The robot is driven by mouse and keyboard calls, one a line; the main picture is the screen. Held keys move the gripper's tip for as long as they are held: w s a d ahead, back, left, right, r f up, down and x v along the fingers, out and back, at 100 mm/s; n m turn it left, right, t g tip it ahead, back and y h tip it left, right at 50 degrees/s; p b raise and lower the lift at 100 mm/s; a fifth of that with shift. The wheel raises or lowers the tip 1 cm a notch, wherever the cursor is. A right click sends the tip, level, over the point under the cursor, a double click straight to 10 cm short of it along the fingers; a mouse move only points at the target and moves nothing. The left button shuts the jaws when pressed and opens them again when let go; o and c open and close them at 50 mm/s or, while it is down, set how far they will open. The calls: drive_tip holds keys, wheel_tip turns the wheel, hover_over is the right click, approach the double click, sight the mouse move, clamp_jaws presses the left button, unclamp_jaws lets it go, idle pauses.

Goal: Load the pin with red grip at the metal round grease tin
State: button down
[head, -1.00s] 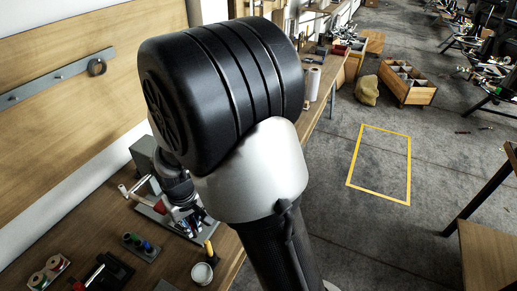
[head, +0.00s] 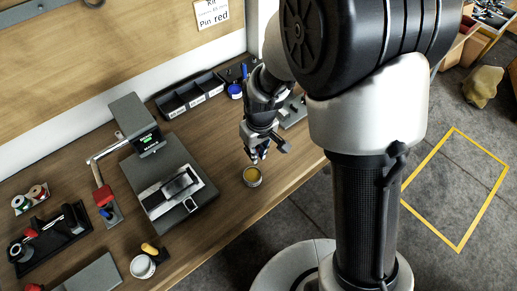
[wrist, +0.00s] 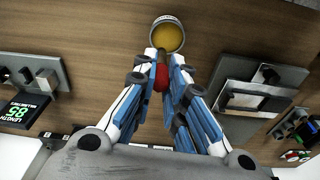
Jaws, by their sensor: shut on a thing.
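The round metal grease tin (head: 252,177), with yellow-brown grease inside, stands on the wooden bench; it also shows at the top of the wrist view (wrist: 167,35). My gripper (head: 258,157) is just behind and above the tin in the head view. In the wrist view my gripper (wrist: 164,72) is shut on the pin's red grip (wrist: 161,78). A dark end of the pin points toward the tin's near rim. Whether it touches the tin I cannot tell. The pin is too small to make out in the head view.
A grey device with a display (head: 150,140) and a grey base plate (head: 178,190) stand left of the tin. A black divided bin (head: 190,95) is at the back. A white pot (head: 143,267) is near the front edge. Bare bench surrounds the tin.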

drive_tip(key=shift+n, duration=0.6)
drive_tip(key=shift+a+f+b, duration=0.2)
drive_tip(key=shift+f+b, duration=0.6)
drive_tip(key=shift+f, duration=0.35)
drive_tip(key=shift+a+f+b, duration=0.25)
drive_tip(key=shift+f+b, duration=0.5)
drive_tip(key=shift+f, duration=0.35)
drive_tip(key=shift+a+f+b, duration=0.2)
drive_tip(key=shift+f+b, duration=0.6)
drive_tip(key=shift+f, duration=0.35)
drive_tip(key=shift+f+b, duration=0.4)
drive_tip(key=shift+f, duration=0.15)
drive_tip(key=shift+r, duration=0.1)
wheel_tip(320, 180, up, 7)
drive_tip(key=p, duration=0.5)
